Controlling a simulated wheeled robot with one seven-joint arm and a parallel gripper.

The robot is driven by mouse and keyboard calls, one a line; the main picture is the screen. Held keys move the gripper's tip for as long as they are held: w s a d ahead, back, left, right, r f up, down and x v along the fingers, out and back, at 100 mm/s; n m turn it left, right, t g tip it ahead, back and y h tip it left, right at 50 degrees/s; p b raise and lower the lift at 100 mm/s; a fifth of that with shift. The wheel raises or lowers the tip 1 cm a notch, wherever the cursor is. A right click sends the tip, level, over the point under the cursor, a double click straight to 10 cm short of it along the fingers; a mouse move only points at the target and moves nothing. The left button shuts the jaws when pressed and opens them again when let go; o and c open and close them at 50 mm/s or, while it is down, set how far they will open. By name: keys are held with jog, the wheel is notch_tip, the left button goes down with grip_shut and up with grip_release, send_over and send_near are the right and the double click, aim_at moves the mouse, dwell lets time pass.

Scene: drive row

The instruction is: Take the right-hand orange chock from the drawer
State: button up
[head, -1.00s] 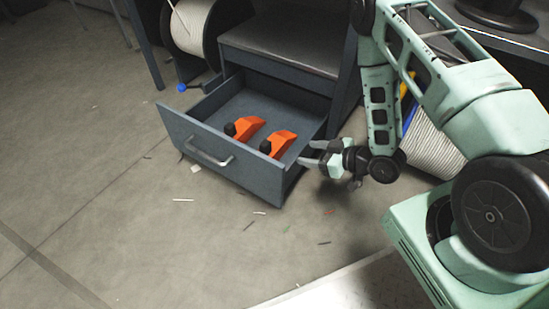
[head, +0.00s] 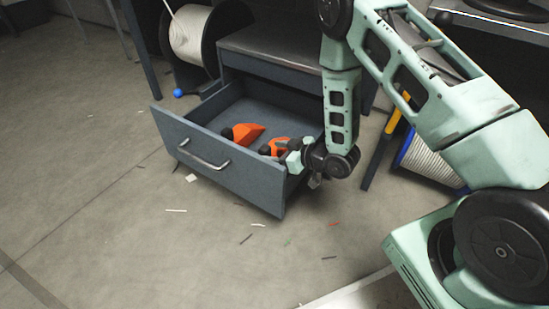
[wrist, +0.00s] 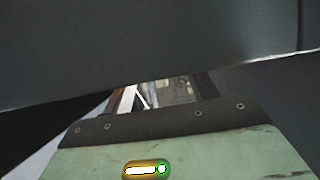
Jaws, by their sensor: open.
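The grey drawer (head: 238,185) stands pulled out in the head view. Two orange chocks with black knobs lie in it. The left-hand chock (head: 246,132) is in plain view. The right-hand chock (head: 281,143) shows only in part behind my gripper (head: 282,153). My gripper is at the drawer's right side, right by that chock, with its jaws open. I cannot tell whether the fingers touch the chock. In the wrist view a dark grey surface fills most of the picture, and no chock can be made out.
The drawer's cabinet (head: 270,65) rises behind it. A cable reel (head: 195,35) stands at the back left, and another reel (head: 430,158) stands right of my arm. The floor in front is open, with small scraps (head: 191,178).

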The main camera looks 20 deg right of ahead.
aim_at(269, 150)
jog(key=b+x, duration=0.2)
jog(key=x, duration=0.2)
jog(key=shift+w, duration=0.1)
jog(key=shift+r, duration=0.1)
grip_shut()
